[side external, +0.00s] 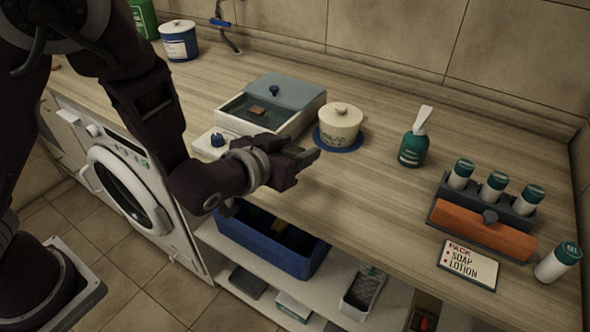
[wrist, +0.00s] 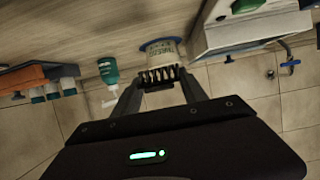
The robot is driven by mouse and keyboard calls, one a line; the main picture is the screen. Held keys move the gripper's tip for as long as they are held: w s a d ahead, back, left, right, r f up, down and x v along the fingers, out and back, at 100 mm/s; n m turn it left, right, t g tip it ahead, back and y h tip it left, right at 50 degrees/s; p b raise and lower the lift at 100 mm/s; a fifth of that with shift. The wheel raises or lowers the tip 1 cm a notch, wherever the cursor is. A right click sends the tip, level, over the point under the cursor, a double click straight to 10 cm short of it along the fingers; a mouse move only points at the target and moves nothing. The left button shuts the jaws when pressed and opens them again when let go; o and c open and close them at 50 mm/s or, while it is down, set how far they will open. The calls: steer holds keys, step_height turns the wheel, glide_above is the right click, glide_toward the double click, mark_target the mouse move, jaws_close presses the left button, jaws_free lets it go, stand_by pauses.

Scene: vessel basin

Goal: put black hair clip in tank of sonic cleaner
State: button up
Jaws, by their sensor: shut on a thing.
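The sonic cleaner (side external: 313,112) stands on the counter, with its tank (side external: 236,108) uncovered at the front and a grey-blue lid panel (side external: 290,90) behind. A small brown block (side external: 257,110) shows in the tank. My gripper (side external: 308,156) is in front of the cleaner and to its right, above the counter's front edge. In the wrist view my gripper (wrist: 158,85) is shut on the black hair clip (wrist: 160,75), whose teeth show between the fingertips. The clip cannot be made out clearly in the side view. Part of the cleaner (wrist: 240,30) shows upper right in the wrist view.
A lidded cream jar (side external: 340,125) on a blue mat stands right of the cleaner, close behind my gripper. A green pump bottle (side external: 414,148), a bottle rack (side external: 485,230) and a sign (side external: 468,265) are further right. A blue bin (side external: 265,245) sits on the shelf below.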

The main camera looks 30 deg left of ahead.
steer(key=shift+a+r, duration=0.1)
steer(key=shift+r, duration=0.8)
steer(key=w+a+r, duration=0.2)
steer(key=a+r, duration=0.2)
steer(key=a, duration=0.5)
steer(key=w+a+r, duration=0.2)
steer(key=a+r, duration=0.1)
steer(key=a, duration=0.6)
glide_above(295, 188)
step_height(295, 188, down, 7)
steer(key=shift+d+f, duration=0.1)
step_height(295, 188, down, 10)
steer(key=shift+r, duration=0.25)
steer(key=shift+f, duration=0.2)
